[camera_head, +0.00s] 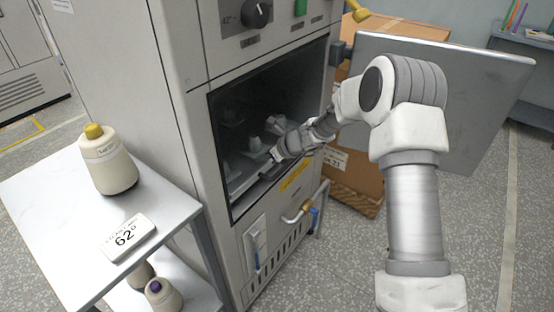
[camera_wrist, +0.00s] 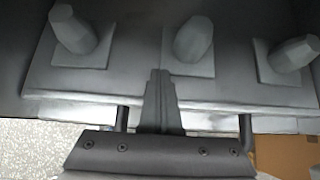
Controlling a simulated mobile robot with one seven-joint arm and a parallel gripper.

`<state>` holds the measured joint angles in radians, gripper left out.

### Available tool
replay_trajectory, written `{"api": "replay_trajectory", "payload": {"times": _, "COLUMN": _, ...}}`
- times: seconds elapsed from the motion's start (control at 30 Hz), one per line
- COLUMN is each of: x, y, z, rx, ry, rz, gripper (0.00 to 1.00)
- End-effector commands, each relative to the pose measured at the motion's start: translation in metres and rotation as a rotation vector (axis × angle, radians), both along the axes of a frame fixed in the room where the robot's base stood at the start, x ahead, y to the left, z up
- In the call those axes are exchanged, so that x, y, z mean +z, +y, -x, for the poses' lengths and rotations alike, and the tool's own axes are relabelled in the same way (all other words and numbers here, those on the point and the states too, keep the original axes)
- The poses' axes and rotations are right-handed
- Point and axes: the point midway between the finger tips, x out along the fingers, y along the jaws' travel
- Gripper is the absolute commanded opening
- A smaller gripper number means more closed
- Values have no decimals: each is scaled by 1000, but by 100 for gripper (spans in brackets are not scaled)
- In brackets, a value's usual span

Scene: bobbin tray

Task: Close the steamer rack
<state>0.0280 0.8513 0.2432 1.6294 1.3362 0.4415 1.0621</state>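The steamer (camera_head: 215,100) is a tall grey cabinet with its dark chamber open at the front. The steamer rack (camera_head: 245,182) is a grey tray with pale pegs, low in the chamber. My gripper (camera_head: 276,154) reaches in at the chamber's right side, at the rack. In the wrist view, my gripper's fingers (camera_wrist: 161,100) are together, with no gap or held thing showing. They overlap the front of the rack (camera_wrist: 140,90), between two dark handle posts. Contact cannot be told. The handle's front part is hidden behind my gripper body.
The grey steamer door (camera_head: 450,95) stands swung open at the right, behind my arm. Cardboard boxes (camera_head: 350,180) stand beyond it. A white cart (camera_head: 50,195) at the left holds a yellow-capped cone (camera_head: 107,165) and a "62" sign (camera_head: 127,237). Floor is clear at the lower right.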

Motion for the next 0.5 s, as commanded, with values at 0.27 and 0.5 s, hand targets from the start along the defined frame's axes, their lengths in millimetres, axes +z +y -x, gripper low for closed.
{"api": "replay_trajectory", "payload": {"times": 0.27, "x": 1, "y": 18, "z": -12, "rx": 1, "ry": 1, "rz": 0, "gripper": 0}}
{"api": "replay_trajectory", "payload": {"times": 0.5, "x": 0, "y": 21, "z": -15, "rx": 0, "ry": 0, "rz": 0, "gripper": 0}}
